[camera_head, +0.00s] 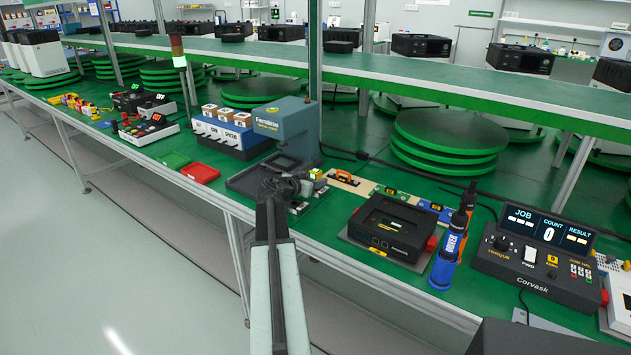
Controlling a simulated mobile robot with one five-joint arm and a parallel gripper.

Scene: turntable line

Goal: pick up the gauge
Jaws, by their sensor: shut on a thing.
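My arm reaches up from the bottom middle, and my dark gripper (297,186) is over the bench, right of the black tray. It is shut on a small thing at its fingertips. A small block with yellow, green and orange faces (317,174), which looks like the gauge, shows just beyond the fingers. The gripper hides part of this spot, and the contact is too small to see clearly. I cannot tell whether the block is clear of the grey fixture parts (318,190) around it.
The blue-grey Fernbrae machine (284,120) stands close behind my gripper. A black tray (247,181) lies to its left. An orange level (345,178), a black box (392,226), a blue bottle (446,262) and a Corvask console (535,258) are to the right. A green post (314,60) rises behind.

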